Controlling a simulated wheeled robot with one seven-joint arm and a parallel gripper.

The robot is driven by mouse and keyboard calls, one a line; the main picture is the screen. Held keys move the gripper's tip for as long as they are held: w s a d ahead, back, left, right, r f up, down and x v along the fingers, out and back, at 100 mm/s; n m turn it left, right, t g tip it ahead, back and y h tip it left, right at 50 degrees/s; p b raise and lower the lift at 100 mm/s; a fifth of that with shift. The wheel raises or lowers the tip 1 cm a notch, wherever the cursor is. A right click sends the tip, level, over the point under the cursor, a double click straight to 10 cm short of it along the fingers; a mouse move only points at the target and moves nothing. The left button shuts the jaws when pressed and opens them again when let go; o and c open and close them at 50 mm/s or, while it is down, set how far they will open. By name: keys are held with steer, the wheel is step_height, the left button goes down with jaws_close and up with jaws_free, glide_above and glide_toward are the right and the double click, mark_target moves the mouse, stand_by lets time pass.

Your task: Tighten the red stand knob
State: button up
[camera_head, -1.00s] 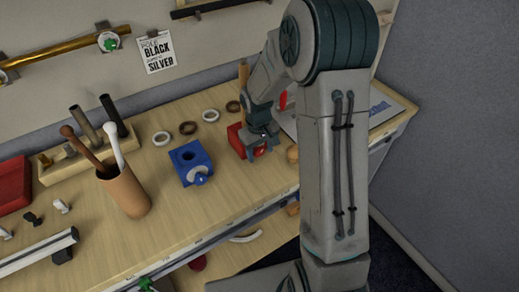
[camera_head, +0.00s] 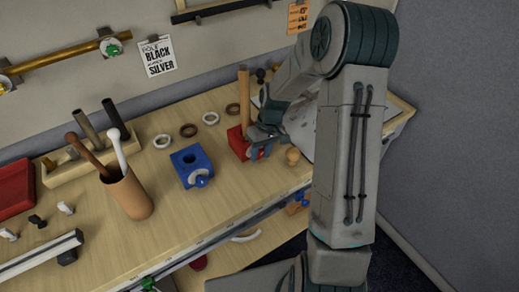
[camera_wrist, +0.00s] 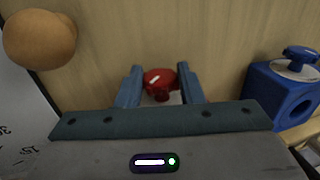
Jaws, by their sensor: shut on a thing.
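The red stand (camera_head: 237,143) is on the table with a wooden pole (camera_head: 244,95) standing upright in it. My gripper (camera_head: 257,149) is at the stand's front right side and hides part of it. In the wrist view, the red knob (camera_wrist: 160,82) with a white mark sits between the two blue-grey fingers of my gripper (camera_wrist: 160,76). The fingers are shut on the knob from both sides. The white mark is tilted.
A blue stand (camera_head: 192,165) with its own knob is left of the red stand. A wooden ball (camera_head: 293,156) is close to my gripper's right. Several rings lie behind. A brown cup (camera_head: 126,194) with rods stands further left.

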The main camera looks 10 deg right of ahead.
steer(key=y, duration=0.2)
steer(key=g+y, duration=0.1)
steer(key=y, duration=0.2)
steer(key=shift+w+d+f+g+y+b, duration=0.15)
steer(key=shift+d+f+g+y+b, duration=0.15)
steer(key=shift+d+g, duration=0.1)
steer(key=y+b, duration=0.1)
steer(key=y, duration=0.1)
steer(key=g+y+b, duration=0.1)
steer(key=y, duration=0.1)
steer(key=shift+d+f, duration=0.15)
steer(key=shift+f, duration=0.05)
steer(key=shift+y, duration=0.4)
steer(key=o, duration=1)
steer(key=shift+b, duration=0.3)
steer(key=shift+p+v, duration=0.6)
steer(key=shift+v, duration=3.4)
steer(key=shift+w, duration=0.15)
